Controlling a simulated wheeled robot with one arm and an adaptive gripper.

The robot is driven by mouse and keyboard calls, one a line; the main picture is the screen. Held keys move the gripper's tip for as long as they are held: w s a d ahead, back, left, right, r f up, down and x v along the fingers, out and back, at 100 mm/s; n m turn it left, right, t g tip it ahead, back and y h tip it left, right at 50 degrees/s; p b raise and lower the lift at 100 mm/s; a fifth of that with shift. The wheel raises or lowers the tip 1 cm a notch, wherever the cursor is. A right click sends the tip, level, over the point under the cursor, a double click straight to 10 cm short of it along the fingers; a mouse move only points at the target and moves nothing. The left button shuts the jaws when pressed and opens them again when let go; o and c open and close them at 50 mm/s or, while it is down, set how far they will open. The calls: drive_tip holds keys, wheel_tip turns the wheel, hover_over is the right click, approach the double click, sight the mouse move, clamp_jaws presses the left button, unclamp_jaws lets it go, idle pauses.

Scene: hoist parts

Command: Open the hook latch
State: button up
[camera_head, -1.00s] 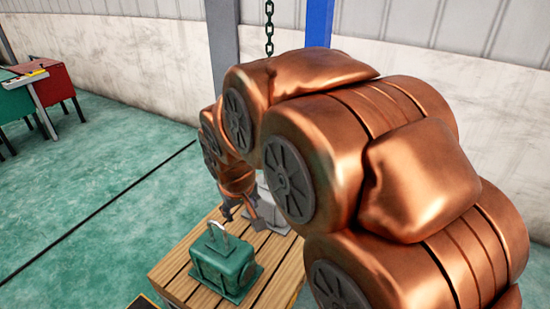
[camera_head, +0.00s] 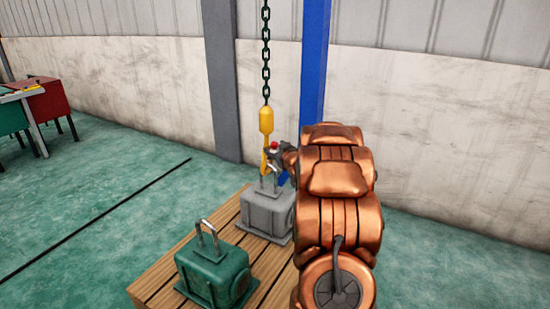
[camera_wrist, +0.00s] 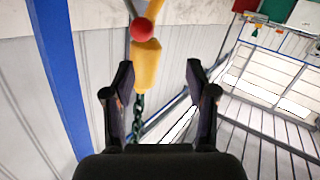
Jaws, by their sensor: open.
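The yellow hook (camera_head: 266,121) hangs on a dark chain (camera_head: 265,50) above the grey part (camera_head: 267,212). Its lower end is beside the metal shackle on that part; I cannot tell whether they are linked. A red ball (camera_head: 274,146), apparently on the latch, shows at the hook's right side. My gripper (camera_head: 281,160) is close to the hook, partly hidden by my arm. In the wrist view my gripper (camera_wrist: 160,80) is open and empty. The red ball (camera_wrist: 142,30) and yellow hook body (camera_wrist: 147,65) appear beyond and between its fingertips.
A green part (camera_head: 217,274) with a shackle stands nearer on the wooden table (camera_head: 165,270). A blue post (camera_head: 314,75) and a grey post (camera_head: 222,80) stand behind the hook. The floor left of the table is clear.

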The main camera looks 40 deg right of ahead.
sight(276, 147)
drive_tip(key=shift+n+t+y, duration=0.3)
drive_tip(key=shift+t, duration=0.6)
drive_tip(key=d+f, duration=0.1)
drive_tip(key=d+f+b, duration=0.1)
drive_tip(key=d, duration=0.1)
drive_tip(key=shift+d+f, duration=0.2)
drive_tip(key=shift+f, duration=0.15)
drive_tip(key=shift+x, duration=3.4)
drive_tip(key=shift+c, duration=0.4)
clamp_jaws()
